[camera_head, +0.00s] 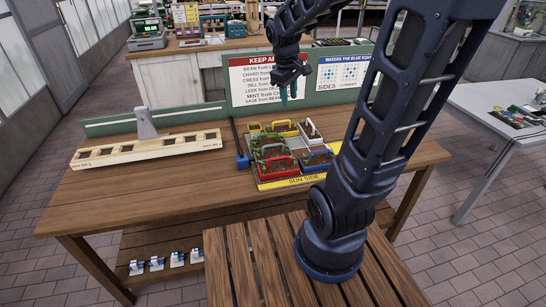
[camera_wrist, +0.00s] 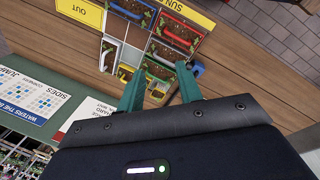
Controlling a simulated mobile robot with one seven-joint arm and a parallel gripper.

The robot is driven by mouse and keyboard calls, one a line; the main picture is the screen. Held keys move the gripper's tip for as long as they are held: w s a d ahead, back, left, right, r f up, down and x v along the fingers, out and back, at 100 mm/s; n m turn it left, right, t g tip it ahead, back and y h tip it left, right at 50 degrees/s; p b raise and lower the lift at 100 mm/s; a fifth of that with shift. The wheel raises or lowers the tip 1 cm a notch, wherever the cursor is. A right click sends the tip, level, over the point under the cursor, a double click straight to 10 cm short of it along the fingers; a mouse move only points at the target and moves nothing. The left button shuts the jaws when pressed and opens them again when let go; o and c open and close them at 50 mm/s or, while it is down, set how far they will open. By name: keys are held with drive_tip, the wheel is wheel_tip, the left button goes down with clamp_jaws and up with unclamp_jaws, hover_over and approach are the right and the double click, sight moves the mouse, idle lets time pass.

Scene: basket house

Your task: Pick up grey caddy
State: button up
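The caddies stand in a tray (camera_head: 262,182) with a yellow "SUN SIDE" front edge on the wooden table. In the wrist view a pale handled caddy (camera_wrist: 109,52) shows at the tray's edge, left of the fingers. My gripper (camera_head: 289,90) hangs above and behind the tray, in front of the sign board. In the wrist view its two teal fingers (camera_wrist: 160,80) are spread apart with nothing held between them.
Red (camera_head: 278,166), green, blue and yellow caddies crowd the tray. A long wooden rack (camera_head: 150,149) with square openings and a grey upright lies at left. A green board with signs (camera_head: 265,81) runs behind.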

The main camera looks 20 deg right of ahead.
drive_tip(key=w+a+f+n+g+h, duration=0.1)
drive_tip(key=w+a+f+n+g, duration=0.15)
drive_tip(key=w+f+n, duration=0.45)
drive_tip(key=n+h, duration=0.2)
drive_tip(key=n, duration=0.2)
hover_over(273, 151)
drive_tip(key=a, duration=0.5)
wheel_tip(273, 151, down, 12)
drive_tip(key=shift+g, duration=0.45)
drive_tip(key=shift+x, duration=5.45)
drive_tip(key=shift+w+a, duration=0.1)
drive_tip(key=shift+w, duration=0.05)
clamp_jaws()
